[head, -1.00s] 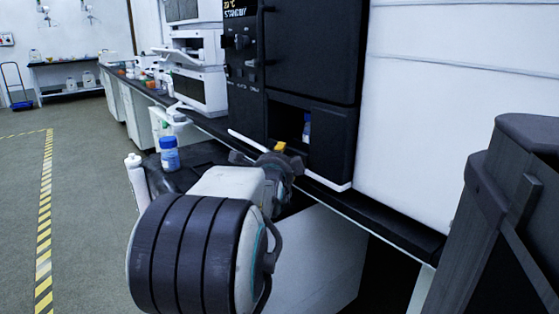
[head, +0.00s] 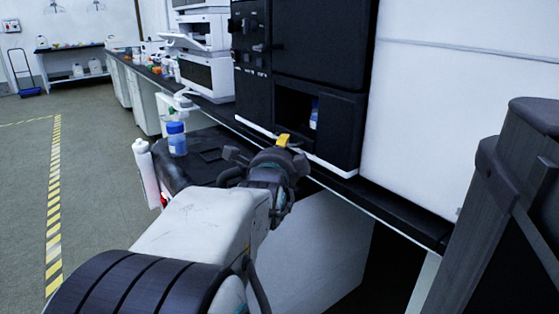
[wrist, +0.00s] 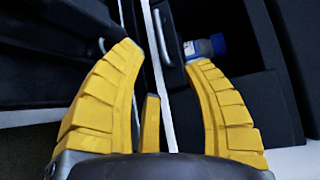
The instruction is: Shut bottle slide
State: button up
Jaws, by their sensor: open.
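The black instrument (head: 335,45) has a dark opening in its lower front, and a small blue-and-white bottle (head: 314,113) stands inside. A black panel (head: 336,135), which may be the slide, lies just right of the opening. In the wrist view the bottle (wrist: 205,46) shows beyond the right fingertip. A pale edge strip (wrist: 160,70) with a small handle-like part (wrist: 162,35) runs between the fingers in that picture. My gripper (head: 283,141) is in front of and below the opening. Its yellow fingers (wrist: 165,55) are spread wide with nothing held. I cannot tell whether they touch the strip.
A black bench edge (head: 340,190) runs below the instrument. A blue-capped bottle (head: 176,140) stands on a black surface to the left, beside my arm. A large white cabinet (head: 440,100) stands to the right. The floor at left (head: 100,180) is clear.

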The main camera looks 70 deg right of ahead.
jog(key=v, duration=0.3)
jog(key=shift+a, duration=0.3)
dwell(0.7)
